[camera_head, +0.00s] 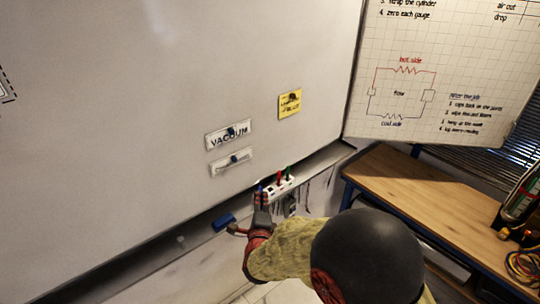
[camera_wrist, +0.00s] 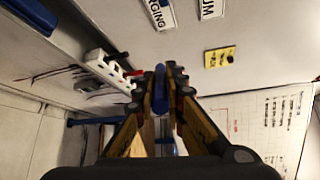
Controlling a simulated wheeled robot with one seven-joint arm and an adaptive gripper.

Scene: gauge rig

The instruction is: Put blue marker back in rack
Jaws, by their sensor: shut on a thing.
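My gripper (camera_head: 260,208) is shut on the blue marker (camera_head: 261,189), which stands roughly upright at the left end of the rack in the head view. In the wrist view the blue marker (camera_wrist: 160,78) shows between the two fingertips of my gripper (camera_wrist: 163,90). The rack (camera_wrist: 106,67) is left of the fingers in the wrist view. I cannot tell whether the marker's lower end is in a slot; the fingers hide it.
A blue eraser (camera_head: 224,222) lies on the ledge left of my gripper. A wooden table (camera_head: 420,195) stands at the right.

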